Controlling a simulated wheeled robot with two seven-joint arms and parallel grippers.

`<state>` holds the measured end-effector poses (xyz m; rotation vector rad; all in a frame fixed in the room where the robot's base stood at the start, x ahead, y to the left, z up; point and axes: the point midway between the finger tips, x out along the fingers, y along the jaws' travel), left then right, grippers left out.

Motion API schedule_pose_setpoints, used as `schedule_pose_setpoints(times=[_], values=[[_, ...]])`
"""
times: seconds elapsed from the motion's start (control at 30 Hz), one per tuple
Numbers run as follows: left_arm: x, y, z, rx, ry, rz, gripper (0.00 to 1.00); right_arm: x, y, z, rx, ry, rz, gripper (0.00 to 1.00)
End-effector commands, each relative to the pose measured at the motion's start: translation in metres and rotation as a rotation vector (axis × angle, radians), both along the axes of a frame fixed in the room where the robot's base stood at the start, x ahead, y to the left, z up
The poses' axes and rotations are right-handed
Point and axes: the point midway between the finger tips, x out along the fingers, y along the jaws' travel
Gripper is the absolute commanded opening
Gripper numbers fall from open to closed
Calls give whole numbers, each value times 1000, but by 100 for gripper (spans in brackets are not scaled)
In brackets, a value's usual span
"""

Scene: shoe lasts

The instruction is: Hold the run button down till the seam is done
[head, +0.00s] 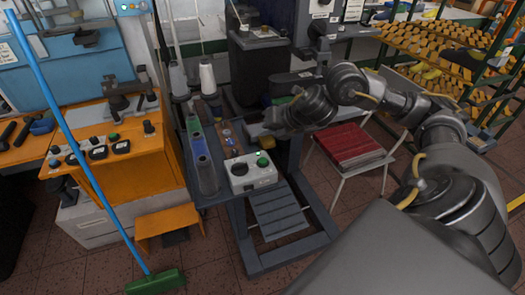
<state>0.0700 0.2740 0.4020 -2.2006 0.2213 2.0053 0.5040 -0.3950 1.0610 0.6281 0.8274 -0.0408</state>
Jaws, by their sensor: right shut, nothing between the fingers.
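A light control box (250,173) sits at the front of a grey sewing-machine stand. A green button (262,161) is on its top, beside a dark round knob (239,169). My right arm reaches in from the right, and my right gripper (268,119) is above and behind the box, apart from the green button. It is shut and empty; its fingertips are small and dark against the machine. The sewing machine (300,77) stands behind it, partly covered by my arm. The seam and any work under the needle cannot be made out. My left gripper is out of view.
Tall cylinders (205,172) and thread cones (208,78) stand left of the box. An orange machine (140,165) and a blue-handled broom (80,160) are further left. A chair with a red stack (350,146) stands right of the stand. Racks of yellow lasts (430,50) fill the back right.

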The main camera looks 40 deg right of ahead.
Motion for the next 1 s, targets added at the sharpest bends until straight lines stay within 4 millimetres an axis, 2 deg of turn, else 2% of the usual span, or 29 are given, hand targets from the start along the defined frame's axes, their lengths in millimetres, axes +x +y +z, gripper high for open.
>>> schedule_pose_setpoints(times=[0.17,0.37,0.8,1.0], values=[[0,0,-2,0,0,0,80,0,0,-2,1,0,-1,0],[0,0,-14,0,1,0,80,0,0,-15,1,0,-2,0],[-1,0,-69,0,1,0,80,0,-1,-73,1,0,-4,0],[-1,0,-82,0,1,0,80,0,0,-88,2,-1,-3,0]])
